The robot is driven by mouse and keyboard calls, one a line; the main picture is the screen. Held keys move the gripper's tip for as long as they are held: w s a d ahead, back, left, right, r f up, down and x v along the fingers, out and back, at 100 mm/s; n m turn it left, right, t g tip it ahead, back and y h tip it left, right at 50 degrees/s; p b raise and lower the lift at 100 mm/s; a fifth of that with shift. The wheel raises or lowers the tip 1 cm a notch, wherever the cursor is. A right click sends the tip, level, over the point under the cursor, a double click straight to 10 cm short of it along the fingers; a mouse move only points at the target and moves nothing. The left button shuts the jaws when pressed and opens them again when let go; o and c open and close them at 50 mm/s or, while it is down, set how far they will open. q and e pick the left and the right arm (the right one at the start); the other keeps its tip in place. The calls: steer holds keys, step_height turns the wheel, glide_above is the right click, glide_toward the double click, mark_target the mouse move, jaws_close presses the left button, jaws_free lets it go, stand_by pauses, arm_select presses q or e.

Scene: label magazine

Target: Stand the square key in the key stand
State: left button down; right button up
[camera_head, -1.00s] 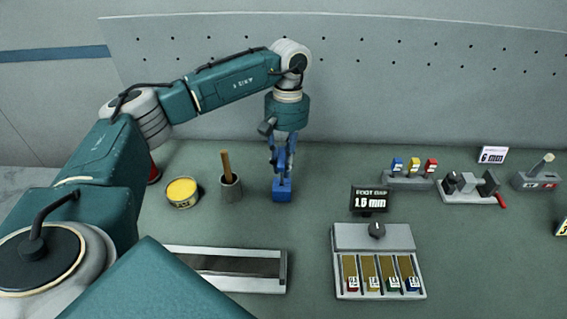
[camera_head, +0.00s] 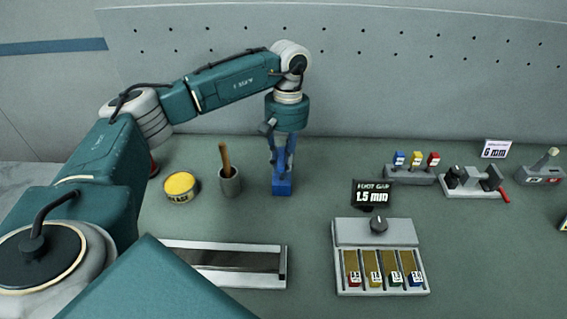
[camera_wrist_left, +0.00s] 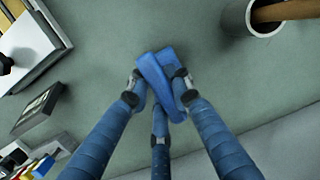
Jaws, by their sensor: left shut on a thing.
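My left gripper (camera_head: 283,160) points straight down at the back of the bench. It is shut on a blue block-like piece (camera_head: 282,187), whose lower end is at or very near the bench top. In the left wrist view the same blue piece (camera_wrist_left: 153,72) shows between the fingers, slightly turned. I cannot tell from its shape whether it is the square key. A grey rack (camera_head: 396,178) with upright blue, yellow and red tabs stands at the back right. It may be the key stand; no label confirms this. My right gripper is not in view.
A grey cup (camera_head: 229,186) with a wooden handle and a yellow-topped tin (camera_head: 180,187) stand left of the gripper. A slotted box (camera_head: 345,232), a "1.5 mm" sign (camera_head: 372,194) and a grey clamp device (camera_head: 474,188) are to the right. A long tray (camera_head: 283,270) lies in front.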

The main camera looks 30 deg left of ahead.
arm_select(q)
steer(key=shift+f+b, duration=0.65)
steer(key=shift+f, duration=0.25)
steer(key=c, duration=1.5)
jaws_free()
steer(key=shift+o, duration=0.2)
steer(key=shift+r, duration=0.15)
step_height(320, 180, up, 12)
steer(key=w, duration=0.1)
steer(key=shift+w+a, duration=0.25)
steer(key=shift+w, duration=0.15)
steer(key=shift+f, duration=0.2)
